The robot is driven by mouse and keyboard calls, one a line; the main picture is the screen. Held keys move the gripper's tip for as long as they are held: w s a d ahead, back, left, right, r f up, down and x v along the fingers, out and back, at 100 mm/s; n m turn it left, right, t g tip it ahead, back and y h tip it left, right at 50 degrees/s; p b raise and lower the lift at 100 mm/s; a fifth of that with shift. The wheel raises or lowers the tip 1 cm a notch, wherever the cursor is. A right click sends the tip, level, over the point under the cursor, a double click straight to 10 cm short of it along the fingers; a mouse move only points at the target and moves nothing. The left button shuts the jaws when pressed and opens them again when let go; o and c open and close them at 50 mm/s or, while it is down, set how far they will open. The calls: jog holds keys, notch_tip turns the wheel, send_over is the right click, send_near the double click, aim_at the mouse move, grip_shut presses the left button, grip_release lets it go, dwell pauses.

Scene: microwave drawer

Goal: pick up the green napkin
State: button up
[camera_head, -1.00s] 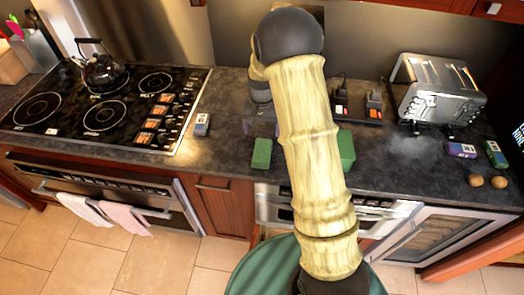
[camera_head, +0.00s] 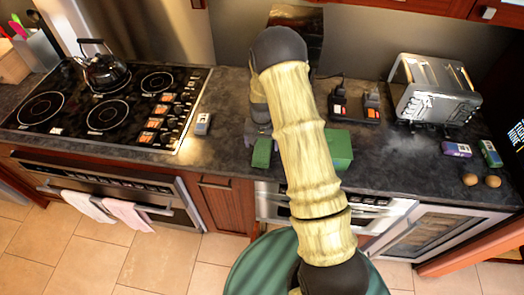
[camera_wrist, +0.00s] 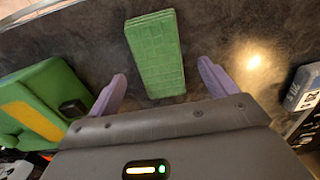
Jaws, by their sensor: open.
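The green napkin (camera_head: 262,152) is a folded, flat rectangle lying on the dark countertop near its front edge. In the wrist view the napkin (camera_wrist: 155,53) shows between and beyond my two purple fingers, with its near end in the gap. My gripper (camera_wrist: 162,75) is open and empty, its fingers spread on either side of the napkin. I cannot tell whether the fingers touch the counter. In the head view my arm hides much of the gripper.
A toaster (camera_head: 433,92), small packets (camera_head: 456,149) and brown round items (camera_head: 470,179) stand farther right.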

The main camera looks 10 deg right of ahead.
aim_at(262, 150)
jog(key=shift+f+p, duration=0.75)
jog(key=shift+f, duration=1.1)
jog(key=shift+c, duration=0.3)
jog(key=c, duration=1)
